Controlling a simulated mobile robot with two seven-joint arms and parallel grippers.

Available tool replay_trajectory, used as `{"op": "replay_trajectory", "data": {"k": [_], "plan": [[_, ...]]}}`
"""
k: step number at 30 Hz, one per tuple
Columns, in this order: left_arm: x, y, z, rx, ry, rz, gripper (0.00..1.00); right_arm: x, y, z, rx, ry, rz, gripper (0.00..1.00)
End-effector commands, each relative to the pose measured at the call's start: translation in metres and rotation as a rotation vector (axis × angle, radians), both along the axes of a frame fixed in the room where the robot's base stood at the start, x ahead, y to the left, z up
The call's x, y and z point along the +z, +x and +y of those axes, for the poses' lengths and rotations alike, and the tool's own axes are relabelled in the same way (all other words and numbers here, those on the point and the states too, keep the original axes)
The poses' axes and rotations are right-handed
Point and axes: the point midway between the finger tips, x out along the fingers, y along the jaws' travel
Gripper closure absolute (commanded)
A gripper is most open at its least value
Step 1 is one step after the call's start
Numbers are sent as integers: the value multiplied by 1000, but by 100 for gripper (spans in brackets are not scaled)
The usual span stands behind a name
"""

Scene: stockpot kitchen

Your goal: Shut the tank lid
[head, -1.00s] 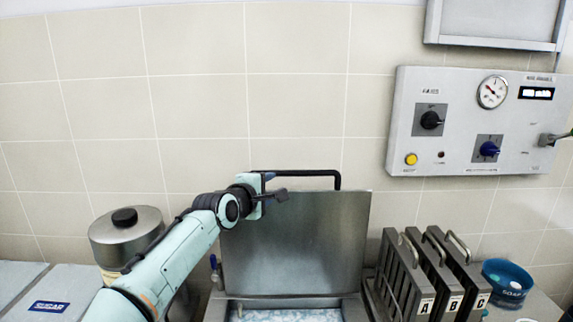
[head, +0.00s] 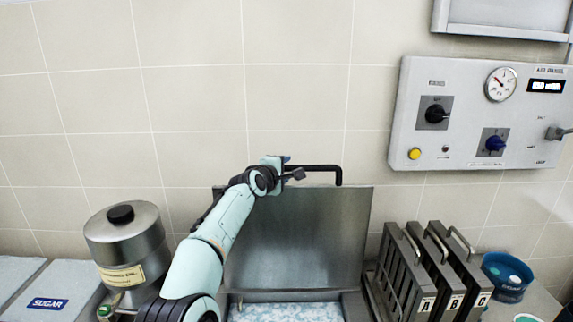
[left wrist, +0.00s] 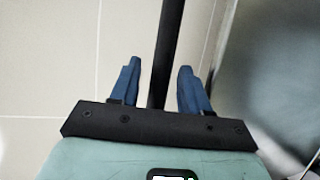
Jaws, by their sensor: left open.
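The tank lid (head: 300,240) is a grey steel panel standing upright at the back of the tank (head: 283,296), so the tank is open, with pale blue-white contents inside. A black bar handle (head: 326,167) runs along the lid's top edge. My left gripper (head: 293,173) is at that handle, near its left part, and my left arm covers the lid's left side. In the left wrist view, the two blue fingers of my left gripper (left wrist: 160,68) are apart, with the black handle bar (left wrist: 169,40) between them. I cannot tell whether they touch it.
A steel canister (head: 124,238) and a sugar bin (head: 68,285) stand left of the tank. Dark racks marked A, B and C (head: 430,275) and a blue tub (head: 507,277) stand to the right. A control panel (head: 470,115) hangs on the wall.

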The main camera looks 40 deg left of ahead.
Motion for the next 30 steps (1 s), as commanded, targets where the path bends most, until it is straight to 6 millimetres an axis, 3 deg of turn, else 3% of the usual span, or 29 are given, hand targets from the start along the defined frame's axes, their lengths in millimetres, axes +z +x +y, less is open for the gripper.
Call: {"op": "replay_trajectory", "data": {"k": [6, 15, 20, 30], "plan": [[-2, 19, 5, -1, 1, -1, 54, 10, 13, 0, 0, 0, -16, 29], [-5, 21, 6, -1, 1, 0, 54, 10, 13, 0, 0, 0, -14, 29], [-5, 21, 6, -1, 1, 0, 100, 10, 13, 0, 0, 0, -14, 29], [-7, 18, 3, -2, 10, -9, 100, 2, 3, 0, 0, 0, -3, 29]]}}
